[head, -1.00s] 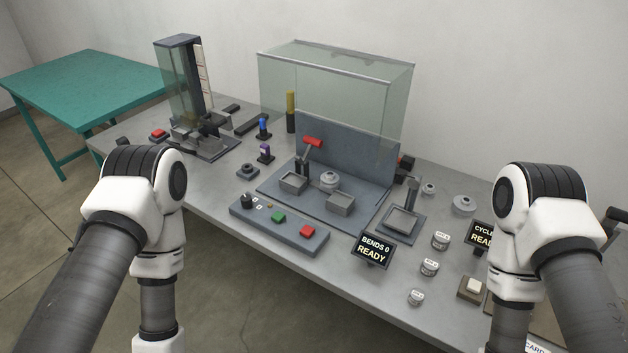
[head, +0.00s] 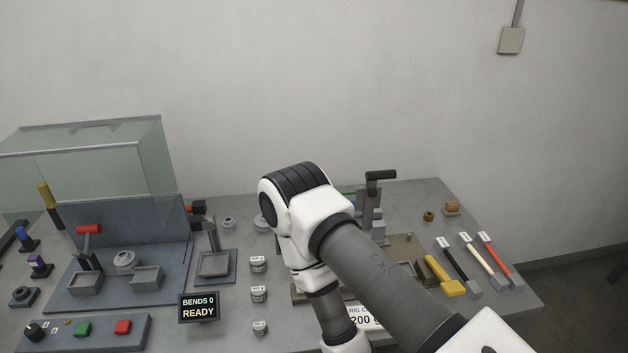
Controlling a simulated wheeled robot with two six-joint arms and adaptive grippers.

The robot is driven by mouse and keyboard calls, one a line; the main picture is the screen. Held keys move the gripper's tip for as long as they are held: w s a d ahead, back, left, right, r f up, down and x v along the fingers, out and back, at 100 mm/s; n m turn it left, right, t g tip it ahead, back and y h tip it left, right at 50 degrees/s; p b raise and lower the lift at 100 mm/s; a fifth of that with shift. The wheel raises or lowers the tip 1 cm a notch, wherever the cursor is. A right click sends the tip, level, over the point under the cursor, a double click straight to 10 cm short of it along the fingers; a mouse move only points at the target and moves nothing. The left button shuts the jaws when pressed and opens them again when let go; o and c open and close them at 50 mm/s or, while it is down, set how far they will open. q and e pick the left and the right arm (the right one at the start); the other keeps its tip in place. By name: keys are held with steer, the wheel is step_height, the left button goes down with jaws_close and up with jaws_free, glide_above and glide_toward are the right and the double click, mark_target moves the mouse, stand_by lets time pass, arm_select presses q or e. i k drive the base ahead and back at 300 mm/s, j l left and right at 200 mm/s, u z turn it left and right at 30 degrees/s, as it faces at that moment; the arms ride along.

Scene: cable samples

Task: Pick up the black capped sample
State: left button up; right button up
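A black sample (head: 457,264) lies on the right part of the grey table. It is a thin black rod with a white tag at its far end and a grey block at its near end. A white sample (head: 482,258) and a red sample (head: 497,256) lie beside it on the right, also tagged. My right arm crosses the middle of the head view, left of the samples. Its gripper is below the picture and not seen. My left arm and gripper are out of view.
A lever fixture (head: 371,205) stands behind my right arm. Small round weights (head: 258,264) and a READY display (head: 199,307) stand left of it.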

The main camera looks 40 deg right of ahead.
mark_target(474, 292)
steer(key=z, duration=2.15)
